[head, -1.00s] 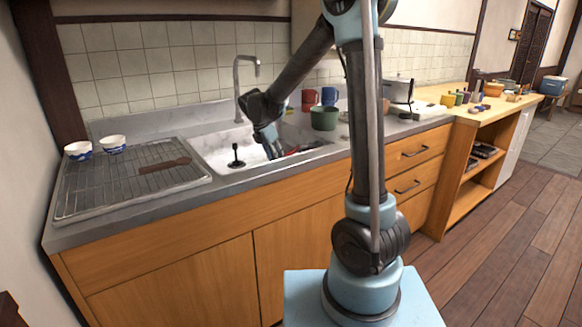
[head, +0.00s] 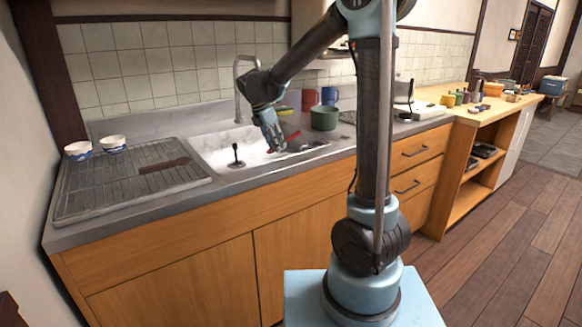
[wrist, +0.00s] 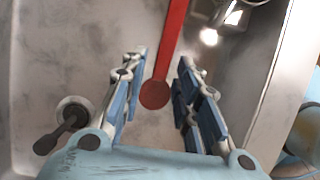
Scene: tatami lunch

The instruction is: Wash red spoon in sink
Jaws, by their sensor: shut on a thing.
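The red spoon (head: 292,137) is at my gripper (head: 275,147), over the right part of the white sink basin (head: 212,150). In the wrist view, the red spoon (wrist: 172,45) lies between the two fingers of my gripper (wrist: 160,68), its round bowl toward the palm and its handle running away past the top edge. My gripper is shut on the spoon, though finger contact is hard to see. The grey faucet (head: 237,85) stands behind the basin, left of my gripper. No water stream is clear in view.
A black upright stopper-like piece (head: 236,156) stands in the basin. A green pot (head: 324,118), red mug (head: 309,97) and blue mug (head: 329,95) stand at the right rim. A drying rack (head: 110,190) lies on the left, with a brown item (head: 164,165) and two bowls nearby.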

